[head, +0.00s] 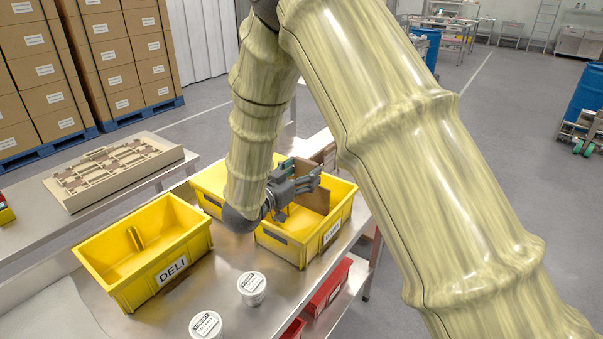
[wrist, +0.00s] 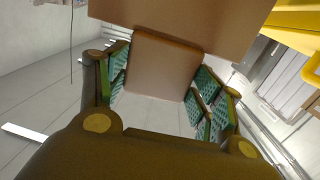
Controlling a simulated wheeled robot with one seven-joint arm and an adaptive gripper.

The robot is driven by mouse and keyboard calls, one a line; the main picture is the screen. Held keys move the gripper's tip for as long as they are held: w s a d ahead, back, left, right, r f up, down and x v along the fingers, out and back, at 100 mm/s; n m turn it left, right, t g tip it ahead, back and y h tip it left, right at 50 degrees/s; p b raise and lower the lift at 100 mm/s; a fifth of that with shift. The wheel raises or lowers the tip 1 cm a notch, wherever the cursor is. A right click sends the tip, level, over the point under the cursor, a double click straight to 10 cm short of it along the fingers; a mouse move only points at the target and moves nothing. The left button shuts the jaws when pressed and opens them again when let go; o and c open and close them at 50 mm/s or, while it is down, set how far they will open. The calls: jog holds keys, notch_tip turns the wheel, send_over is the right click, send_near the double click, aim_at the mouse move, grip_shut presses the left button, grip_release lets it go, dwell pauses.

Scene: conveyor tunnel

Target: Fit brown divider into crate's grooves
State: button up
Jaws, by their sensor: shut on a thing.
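My gripper (head: 298,184) is shut on the brown divider (head: 317,199), a flat brown board. In the wrist view, the divider (wrist: 160,65) has a narrower part between my gripper's green-padded fingers (wrist: 165,95) and a wide part beyond. In the head view, the divider stands roughly upright over the yellow crate (head: 278,242) with the white label on its right face. Its lower edge appears within the crate's opening. My arm and gripper hide part of the crate and its grooves, so I cannot tell whether the divider is in them.
An empty yellow crate marked DELI (head: 170,272) stands to the left on the metal table (head: 240,305). Two white tubs (head: 251,288) (head: 206,325) stand near the front. Red bins (head: 328,287) sit below the table's right edge. A beige moulded tray (head: 115,170) lies on the far-left table.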

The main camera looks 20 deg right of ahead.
jog(key=shift+f, duration=0.15)
notch_tip(320, 180, down, 2)
jog(key=shift+s+f+b, duration=0.1)
jog(key=shift+b, duration=0.55)
